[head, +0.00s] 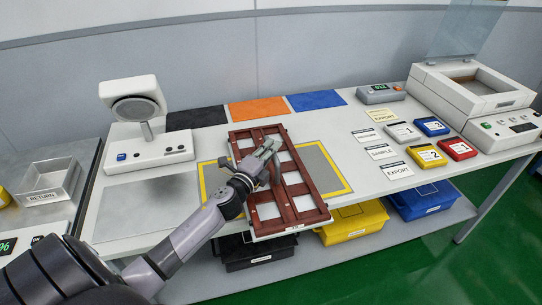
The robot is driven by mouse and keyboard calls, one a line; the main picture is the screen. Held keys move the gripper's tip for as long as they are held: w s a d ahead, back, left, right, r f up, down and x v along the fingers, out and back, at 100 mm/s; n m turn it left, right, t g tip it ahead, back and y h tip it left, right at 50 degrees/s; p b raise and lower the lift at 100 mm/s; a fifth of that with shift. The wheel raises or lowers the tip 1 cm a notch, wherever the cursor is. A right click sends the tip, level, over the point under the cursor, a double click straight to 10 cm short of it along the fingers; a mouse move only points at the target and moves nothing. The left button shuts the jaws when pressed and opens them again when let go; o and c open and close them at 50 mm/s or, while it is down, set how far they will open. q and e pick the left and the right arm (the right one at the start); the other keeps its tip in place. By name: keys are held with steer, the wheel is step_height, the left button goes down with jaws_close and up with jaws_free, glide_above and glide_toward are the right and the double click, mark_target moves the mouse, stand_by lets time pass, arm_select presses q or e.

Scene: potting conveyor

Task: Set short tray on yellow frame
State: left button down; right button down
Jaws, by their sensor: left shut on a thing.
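A dark red-brown tray (288,222) with several square openings lies across the middle of the table, over the yellow frame (338,165). My left gripper (268,150) is shut on the tray near its far half. The frame's yellow outline shows to the left and right of the tray; its middle is hidden under the tray and my arm. The tray's near end reaches to about the table's front edge and sits askew to the frame. Whether it touches the table or hovers slightly above cannot be told. My right gripper is not in view.
A scale-like device (150,150) stands left, and a large machine (470,95) stands right. Black, orange (258,108) and blue mats lie behind. Label cards and coloured boxes (432,126) lie right. Bins (352,222) stand on the shelf below. A metal RETURN bin (48,185) is far left.

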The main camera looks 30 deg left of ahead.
arm_select(q)
steer(key=shift+f, duration=0.65)
steer(key=c, duration=1.6)
jaws_free()
steer(key=shift+c, duration=0.2)
steer(key=shift+s+f, duration=0.1)
steer(key=shift+s, duration=0.15)
steer(key=s, duration=0.3)
steer(key=s+b, duration=0.1)
steer(key=s, duration=0.2)
steer(key=s+d+b, duration=0.1)
steer(key=s, duration=0.3)
steer(key=shift+f, duration=0.1)
steer(key=shift+s, duration=0.75)
